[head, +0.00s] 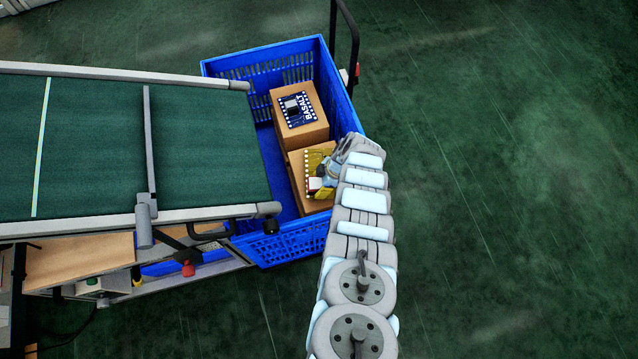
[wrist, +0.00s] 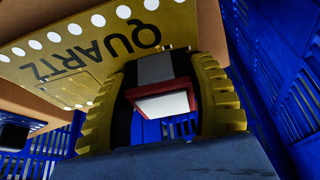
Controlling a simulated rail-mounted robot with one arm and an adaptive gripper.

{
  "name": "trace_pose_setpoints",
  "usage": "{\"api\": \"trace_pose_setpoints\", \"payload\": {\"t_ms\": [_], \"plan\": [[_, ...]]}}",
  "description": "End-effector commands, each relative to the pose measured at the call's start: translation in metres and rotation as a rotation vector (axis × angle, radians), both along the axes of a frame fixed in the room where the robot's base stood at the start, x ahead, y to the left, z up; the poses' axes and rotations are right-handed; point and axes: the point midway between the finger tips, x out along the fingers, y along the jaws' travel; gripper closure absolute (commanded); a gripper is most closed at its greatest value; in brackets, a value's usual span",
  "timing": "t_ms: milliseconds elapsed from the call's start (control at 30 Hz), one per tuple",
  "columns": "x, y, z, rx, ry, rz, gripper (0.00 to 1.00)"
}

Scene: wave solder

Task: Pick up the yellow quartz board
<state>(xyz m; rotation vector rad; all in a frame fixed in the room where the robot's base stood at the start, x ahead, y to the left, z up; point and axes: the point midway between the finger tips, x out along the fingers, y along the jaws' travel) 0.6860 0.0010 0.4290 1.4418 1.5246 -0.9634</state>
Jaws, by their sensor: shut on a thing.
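The yellow quartz board (head: 314,160) lies at the top of the nearer cardboard box in the blue crate. In the wrist view the yellow board (wrist: 85,50) shows its QUARTZ lettering and a row of white dots, close in front of my fingers. My gripper (head: 322,184) is at the board's near right side; in the wrist view its yellow ribbed fingers (wrist: 163,100) are shut on a part of the board, around a grey and white-red block (wrist: 163,85). My arm hides part of the board in the head view.
A blue basalt board (head: 297,108) lies on the farther cardboard box (head: 313,133). Both boxes stand in the blue crate (head: 290,241), whose walls rise around them. A green conveyor (head: 90,150) reaches the crate from the left. The floor to the right is clear.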

Motion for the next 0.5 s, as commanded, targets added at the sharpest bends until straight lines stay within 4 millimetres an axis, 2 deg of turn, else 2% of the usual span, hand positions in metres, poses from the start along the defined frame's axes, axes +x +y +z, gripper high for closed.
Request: {"api": "trace_pose_setpoints", "payload": {"t_ms": [33, 400, 500], "plan": [[0.0, 0.0, 0.011, 0.0, -0.001, 0.001, 0.82], [-0.001, 0.001, 0.064, 0.002, 0.0, -0.001, 0.82], [0.0, 0.0, 0.073, 0.0, -0.002, -0.001, 0.82]]}}
